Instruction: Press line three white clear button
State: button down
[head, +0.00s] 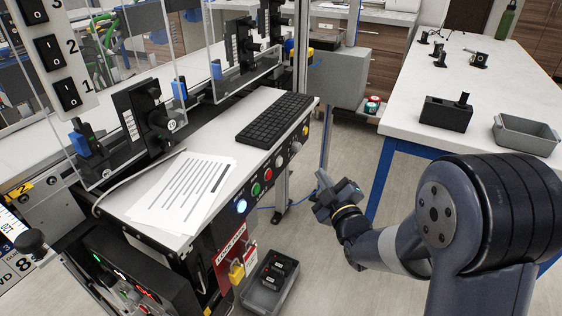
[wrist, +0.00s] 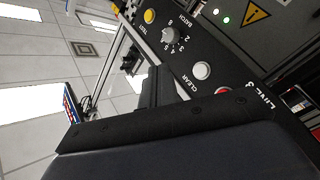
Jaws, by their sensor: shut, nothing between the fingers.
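The white clear button (wrist: 203,70) is on a dark panel marked LINE 3 in the wrist view, with the word CLEAR beside it. A red button (wrist: 223,92) is partly hidden below it, and a batch knob (wrist: 172,35) is above it. In the head view the white button (head: 279,161) is in the row on the desk's front edge. My gripper (head: 322,182) is shut and empty in front of this row, to its right, apart from the buttons. Its dark fingers also show in the wrist view (wrist: 158,90), left of the white button.
The same row holds a lit blue button (head: 241,206), a green button (head: 255,189) and a yellow button (head: 306,130). A lockout board with padlocks (head: 236,269) hangs below. A grey bin (head: 269,284) lies on the floor. A white table (head: 420,75) stands at right.

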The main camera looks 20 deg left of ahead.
aim_at(280, 162)
jog(key=a, duration=0.8)
jog(key=shift+w+p, duration=0.3)
jog(key=shift+a, duration=0.15)
dwell(1.6)
jog(key=shift+a+b, duration=0.35)
jog(key=shift+b, duration=0.2)
